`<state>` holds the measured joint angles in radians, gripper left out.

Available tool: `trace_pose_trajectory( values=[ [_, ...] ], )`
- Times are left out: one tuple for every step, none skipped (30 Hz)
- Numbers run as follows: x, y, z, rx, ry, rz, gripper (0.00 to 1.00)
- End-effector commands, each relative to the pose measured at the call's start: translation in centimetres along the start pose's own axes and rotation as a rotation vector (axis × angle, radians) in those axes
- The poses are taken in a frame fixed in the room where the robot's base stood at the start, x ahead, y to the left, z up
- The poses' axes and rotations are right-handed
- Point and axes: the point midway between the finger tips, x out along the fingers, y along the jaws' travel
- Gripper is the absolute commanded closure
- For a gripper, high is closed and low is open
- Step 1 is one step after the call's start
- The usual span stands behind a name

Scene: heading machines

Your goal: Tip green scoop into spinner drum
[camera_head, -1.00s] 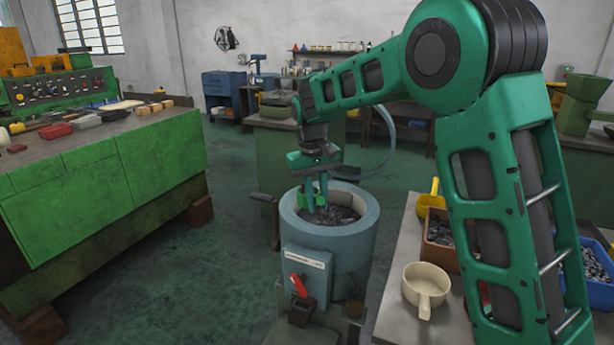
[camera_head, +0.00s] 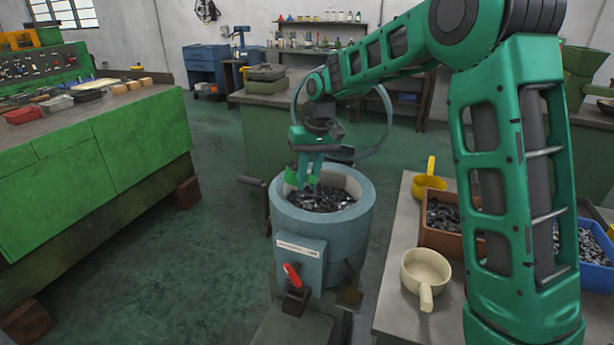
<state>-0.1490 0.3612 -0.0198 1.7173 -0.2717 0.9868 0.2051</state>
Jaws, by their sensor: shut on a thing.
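The spinner drum (camera_head: 357,220) is a blue-grey open tub in the middle of the view, with dark small pieces inside. My gripper (camera_head: 308,178) points down over the drum's opening, towards its left side. It is shut on the green scoop (camera_head: 290,177), of which only a small bright green part shows beside the fingers. The rest of the scoop is hidden by my gripper, so its tilt and contents cannot be told.
On the right, a bench (camera_head: 393,290) holds a cream scoop (camera_head: 426,272), a yellow scoop (camera_head: 430,180), a brown bin (camera_head: 440,238) and a blue bin (camera_head: 598,262). A green cabinet (camera_head: 110,165) stands left; floor between is clear.

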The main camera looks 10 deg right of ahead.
Motion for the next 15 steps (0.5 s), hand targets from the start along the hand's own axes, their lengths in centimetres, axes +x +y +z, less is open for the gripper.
trace_pose_trajectory(
  values=[
    [0.22, 0.33, 0.03, 0.005, 0.001, -0.025, 1.0],
    [0.31, 0.35, 0.03, 0.006, 0.003, -0.043, 1.0],
    [0.27, 0.43, -0.02, 0.006, 0.005, -0.064, 1.0],
    [0.26, 0.46, -0.01, 0.007, 0.006, -0.081, 1.0],
    [0.24, 0.53, 0.01, 0.009, 0.007, -0.097, 1.0],
    [0.2, 0.53, 0.03, 0.008, 0.009, -0.12, 1.0],
    [0.23, 0.63, 0.01, 0.01, 0.01, -0.137, 1.0],
    [0.24, 0.67, 0.0, 0.01, 0.012, -0.155, 1.0],
    [0.2, 0.71, 0.01, 0.01, 0.013, -0.179, 1.0],
    [0.15, 0.76, 0.04, 0.011, 0.014, -0.197, 1.0],
    [0.16, 0.81, 0.05, 0.012, 0.015, -0.215, 1.0],
    [0.19, 0.93, 0.02, 0.014, 0.017, -0.241, 1.0],
    [0.2, 0.97, 0.02, 0.014, 0.019, -0.26, 1.0],
    [0.17, 1.02, 0.04, 0.016, 0.02, -0.28, 1.0],
    [0.22, 1.14, 0.06, 0.017, 0.021, -0.307, 1.0]
  ],
)
